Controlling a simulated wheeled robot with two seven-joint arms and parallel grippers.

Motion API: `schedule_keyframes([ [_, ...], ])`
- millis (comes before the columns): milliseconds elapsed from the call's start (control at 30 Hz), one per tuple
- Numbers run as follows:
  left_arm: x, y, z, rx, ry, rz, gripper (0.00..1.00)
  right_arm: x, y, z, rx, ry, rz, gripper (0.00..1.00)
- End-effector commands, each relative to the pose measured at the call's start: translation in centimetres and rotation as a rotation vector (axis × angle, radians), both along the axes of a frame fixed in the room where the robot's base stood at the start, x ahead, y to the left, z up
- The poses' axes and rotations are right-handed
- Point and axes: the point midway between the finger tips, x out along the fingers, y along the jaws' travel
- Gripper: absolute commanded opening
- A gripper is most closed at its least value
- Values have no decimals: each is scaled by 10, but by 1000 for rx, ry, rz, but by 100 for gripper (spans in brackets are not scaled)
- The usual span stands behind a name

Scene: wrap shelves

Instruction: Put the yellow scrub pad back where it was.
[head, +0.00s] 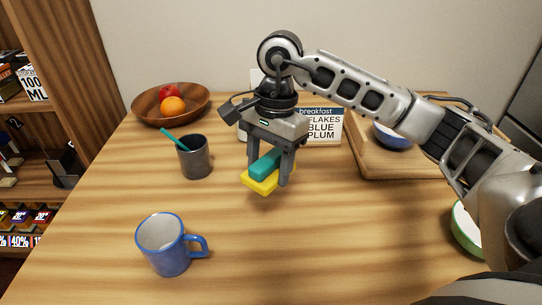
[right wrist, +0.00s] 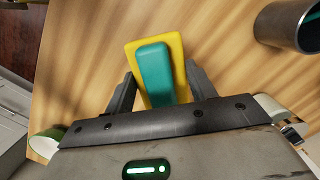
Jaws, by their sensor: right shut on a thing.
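The yellow scrub pad (head: 260,185) has a teal raised block (head: 264,164) on top. My right gripper (head: 267,176) points down and is shut on it, with one finger on each side of the teal block. In the right wrist view the yellow scrub pad (right wrist: 175,47) shows between the two fingers (right wrist: 153,90). The pad is over the middle of the wooden table; I cannot tell whether it touches the surface. My left gripper is not in view.
A dark cup (head: 195,160) with a teal stick stands left of the pad. A blue mug (head: 165,245) stands front left. A fruit bowl (head: 150,108), a breakfast sign (head: 322,126) and a wooden tray (head: 375,165) are behind. A green bowl (head: 464,232) is right. The front middle is clear.

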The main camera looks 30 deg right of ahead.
Motion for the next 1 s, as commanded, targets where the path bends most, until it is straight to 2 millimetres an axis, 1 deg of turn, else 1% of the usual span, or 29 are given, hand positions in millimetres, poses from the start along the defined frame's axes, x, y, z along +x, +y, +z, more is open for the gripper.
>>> schedule_keyframes([
  [33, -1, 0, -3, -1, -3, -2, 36, 2, -9, 1, 0, -1, -172, 34],
  [100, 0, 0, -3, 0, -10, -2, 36, 5, -21, 6, 0, -2, -417, 34],
  [300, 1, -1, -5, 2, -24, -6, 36, 9, -52, 22, 2, -3, -1064, 34],
  [400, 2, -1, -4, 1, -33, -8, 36, 9, -64, 29, 2, -2, -1314, 34],
  [500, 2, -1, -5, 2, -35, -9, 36, 9, -73, 34, 3, -1, -1495, 34],
  [633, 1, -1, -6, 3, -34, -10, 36, 10, -79, 37, 4, 1, -1622, 34],
  [733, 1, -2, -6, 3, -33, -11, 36, 19, -82, 34, 4, 4, -1655, 34],
  [867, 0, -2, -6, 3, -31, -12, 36, 47, -85, 22, 4, 8, -1658, 34],
  [1000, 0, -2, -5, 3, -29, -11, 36, 81, -92, 6, 3, 7, -1656, 34],
])
